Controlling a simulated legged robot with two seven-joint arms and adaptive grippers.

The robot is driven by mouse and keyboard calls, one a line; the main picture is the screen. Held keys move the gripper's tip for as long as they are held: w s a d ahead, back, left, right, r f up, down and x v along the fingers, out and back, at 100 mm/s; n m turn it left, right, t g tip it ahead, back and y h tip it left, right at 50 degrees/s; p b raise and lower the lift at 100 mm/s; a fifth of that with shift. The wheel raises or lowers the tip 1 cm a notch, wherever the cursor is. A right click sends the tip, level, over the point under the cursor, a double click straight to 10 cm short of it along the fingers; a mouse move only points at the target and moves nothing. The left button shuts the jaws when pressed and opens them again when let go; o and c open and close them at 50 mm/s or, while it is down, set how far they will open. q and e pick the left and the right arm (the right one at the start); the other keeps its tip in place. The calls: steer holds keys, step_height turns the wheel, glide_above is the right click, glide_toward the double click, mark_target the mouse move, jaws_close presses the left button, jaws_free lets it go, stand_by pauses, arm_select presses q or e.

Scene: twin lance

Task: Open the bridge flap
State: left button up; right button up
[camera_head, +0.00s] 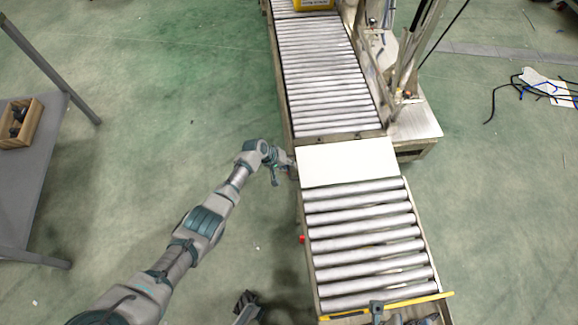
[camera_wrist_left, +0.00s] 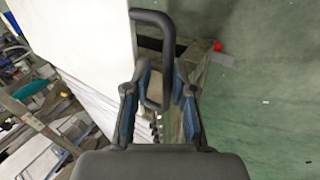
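The bridge flap (camera_head: 347,162) is a flat white panel lying level across the gap between two roller conveyor sections. In the left wrist view its white surface (camera_wrist_left: 95,45) fills the upper left. A black U-shaped handle (camera_wrist_left: 152,18) sticks out from the flap's edge. My left gripper (camera_head: 283,166) is at the flap's left edge in the head view. In the left wrist view its two fingers (camera_wrist_left: 161,72) stand apart, with one leg of the handle between them. Clear space shows beside the handle.
The far rollers (camera_head: 325,75) lead to a yellow box (camera_head: 303,4). The near rollers (camera_head: 365,235) end at a yellow bar (camera_head: 400,304). A machine frame (camera_head: 400,70) stands right of the flap. A grey table (camera_head: 45,165) is at left. Green floor beside my left arm is clear.

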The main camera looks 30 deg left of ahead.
arm_select(q)
steer(key=shift+r, duration=0.1)
steer(key=shift+a+r, duration=0.15)
steer(key=shift+a, duration=0.05)
steer(key=v, duration=1.1)
steer(key=shift+s, duration=0.15)
steer(key=shift+a, duration=0.1)
